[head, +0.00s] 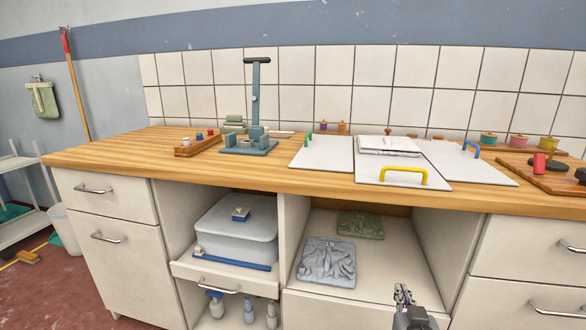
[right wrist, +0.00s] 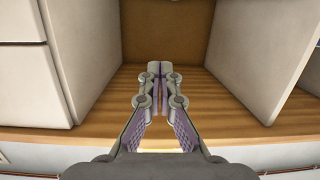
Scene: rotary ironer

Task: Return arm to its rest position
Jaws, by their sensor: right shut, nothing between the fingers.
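My right gripper (head: 403,292) is at the bottom of the head view, in front of the right open cubby. In the right wrist view its fingertips (right wrist: 158,72) are together with nothing between them. My left gripper is not in the head view. A folding board with white panels (head: 322,152) lies on the worktop. It has a yellow handle (head: 404,171) at the front, a blue handle (head: 472,148) at the right and a green one at the left. A folded white cloth (head: 388,146) lies on its middle.
The wooden worktop (head: 120,153) also bears a blue-grey stand (head: 256,100) and trays of small parts. Below, the cubbies hold a lidded tub (head: 237,226), a grey folded cloth (head: 328,262) and a green one (head: 360,225). Drawers with handles flank them.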

